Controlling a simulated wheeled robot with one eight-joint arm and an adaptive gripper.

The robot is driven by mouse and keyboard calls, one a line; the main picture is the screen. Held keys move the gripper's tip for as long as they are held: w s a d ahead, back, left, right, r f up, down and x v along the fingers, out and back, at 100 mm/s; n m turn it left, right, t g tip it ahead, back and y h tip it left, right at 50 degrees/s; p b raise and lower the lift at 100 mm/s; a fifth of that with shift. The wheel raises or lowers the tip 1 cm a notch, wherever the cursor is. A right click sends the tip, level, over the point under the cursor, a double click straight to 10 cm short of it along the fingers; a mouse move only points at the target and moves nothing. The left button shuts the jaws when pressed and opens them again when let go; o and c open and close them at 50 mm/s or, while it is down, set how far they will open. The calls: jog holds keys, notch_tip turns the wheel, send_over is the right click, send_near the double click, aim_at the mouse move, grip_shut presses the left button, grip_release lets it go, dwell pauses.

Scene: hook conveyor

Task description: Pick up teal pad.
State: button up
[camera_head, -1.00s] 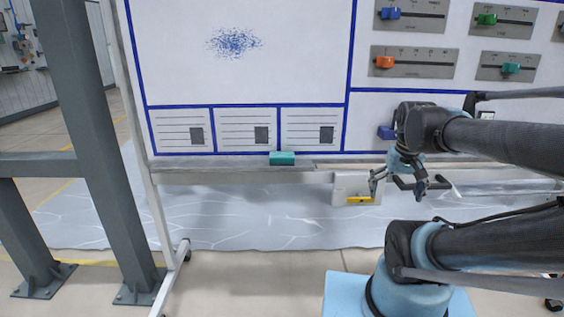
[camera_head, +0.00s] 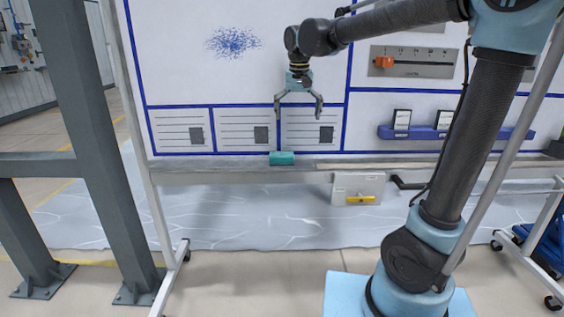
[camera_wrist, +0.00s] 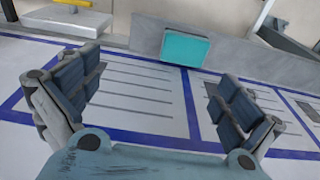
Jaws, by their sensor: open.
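The teal pad (camera_head: 282,158) is a small block on the grey ledge (camera_head: 220,165) along the bottom of the whiteboard. In the wrist view the teal pad (camera_wrist: 185,49) lies beyond the fingertips, slightly right of centre. My gripper (camera_head: 298,112) is open and empty, with its fingers pointing down. In the head view it appears above the pad and a little to its right, in front of the lined panels. In the wrist view my gripper (camera_wrist: 158,92) has its two fingers spread wide, with nothing between them.
The whiteboard (camera_head: 180,50) has a blue smudge (camera_head: 234,42) and blue frame lines. A light box with a yellow handle (camera_head: 361,198) hangs below the ledge. A blue shelf (camera_head: 425,132) holds small cards at the right. A grey steel post (camera_head: 85,130) stands at the left.

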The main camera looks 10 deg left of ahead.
send_over(282, 154)
jog(key=s, duration=0.2)
jog(key=f, duration=0.5)
jog(key=w+f, duration=0.1)
jog(key=f, duration=1)
jog(key=shift+w+f, duration=0.3)
jog(key=shift+w, duration=0.1)
jog(key=shift+c, duration=0.2)
jog(key=c, duration=1)
